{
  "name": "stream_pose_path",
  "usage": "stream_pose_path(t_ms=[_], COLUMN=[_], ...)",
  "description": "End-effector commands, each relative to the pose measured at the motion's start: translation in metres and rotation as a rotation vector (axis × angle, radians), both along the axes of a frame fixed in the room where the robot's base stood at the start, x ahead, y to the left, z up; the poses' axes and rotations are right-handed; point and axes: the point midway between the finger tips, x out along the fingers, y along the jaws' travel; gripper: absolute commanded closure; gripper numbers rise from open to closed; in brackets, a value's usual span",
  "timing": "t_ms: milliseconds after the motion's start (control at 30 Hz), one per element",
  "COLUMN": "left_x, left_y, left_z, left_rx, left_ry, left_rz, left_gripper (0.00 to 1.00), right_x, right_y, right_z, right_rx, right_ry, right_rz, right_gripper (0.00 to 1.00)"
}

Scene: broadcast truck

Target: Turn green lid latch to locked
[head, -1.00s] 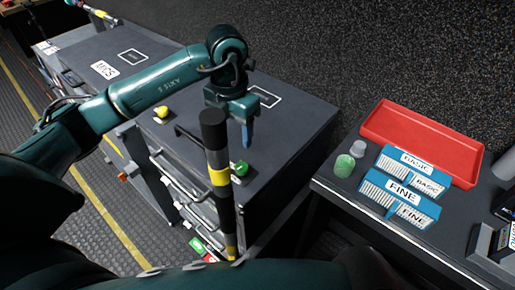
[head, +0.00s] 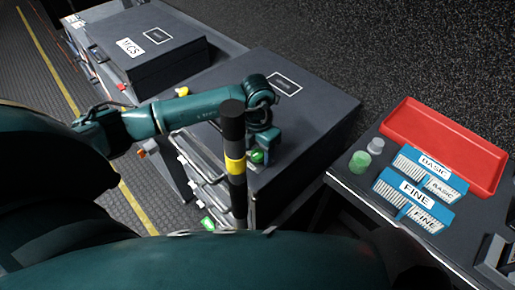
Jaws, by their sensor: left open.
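The green lid latch (head: 257,157) is a small green knob on the near edge of a dark grey case lid (head: 315,110). My left gripper (head: 264,160) is low over the lid at the latch, pointing down and open. The gripper and wrist cover part of the latch, so I cannot tell whether the fingers are around it or beside it, or which way it is turned. My right gripper is not in view.
A yellow latch (head: 183,92) and a red latch (head: 122,87) lie further left. At right, a bench holds a red tray (head: 420,120) and blue boxes (head: 430,172).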

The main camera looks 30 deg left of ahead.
Motion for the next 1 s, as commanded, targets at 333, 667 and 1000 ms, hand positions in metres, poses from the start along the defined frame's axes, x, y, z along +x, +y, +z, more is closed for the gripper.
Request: stream_pose_path(t_ms=[333, 667, 1000], left_x=[-0.0001, 0.0001, 0.0001], left_y=[-0.0003, -0.0001, 0.0000], left_z=[-0.0032, -0.0029, -0.0030], left_rx=[0.000, 0.000, 0.000], left_ry=[-0.001, 0.000, -0.001], left_rz=[0.000, 0.000, -0.005], left_gripper=[0.46, 0.73, 0.89], right_x=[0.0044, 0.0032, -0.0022], right_y=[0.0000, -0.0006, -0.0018], right_z=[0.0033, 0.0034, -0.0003], right_rx=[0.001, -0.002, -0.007], right_ry=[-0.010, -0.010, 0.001], right_rz=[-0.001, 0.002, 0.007], right_gripper=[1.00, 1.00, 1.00])
